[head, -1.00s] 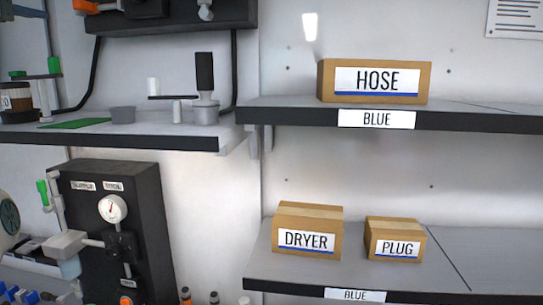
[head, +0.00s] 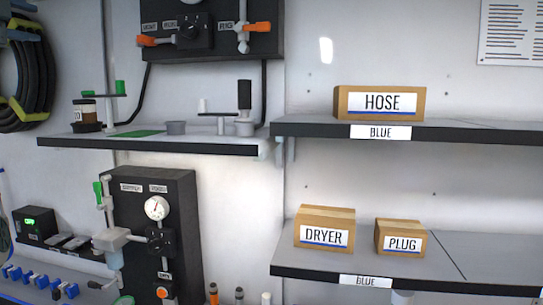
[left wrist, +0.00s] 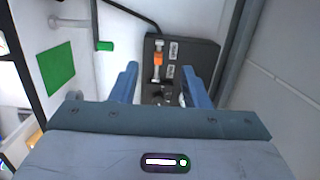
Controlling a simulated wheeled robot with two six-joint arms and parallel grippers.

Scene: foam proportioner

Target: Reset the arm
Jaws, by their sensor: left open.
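My left gripper (left wrist: 159,68) shows in the left wrist view with its two blue fingers apart and nothing between them. Beyond the fingers, in that view, is a dark panel (left wrist: 180,48) with an orange-and-white fitting. I cannot tell the distance to it. My right gripper is in neither view.
Right shelves hold a HOSE box (head: 379,103), a DRYER box (head: 325,228) and a PLUG box (head: 401,238). A narrow shelf (head: 150,146) carries small fittings. A black gauge panel (head: 160,235) stands below it. Another valve panel (head: 208,28) hangs above. Coiled hose (head: 35,80) hangs left.

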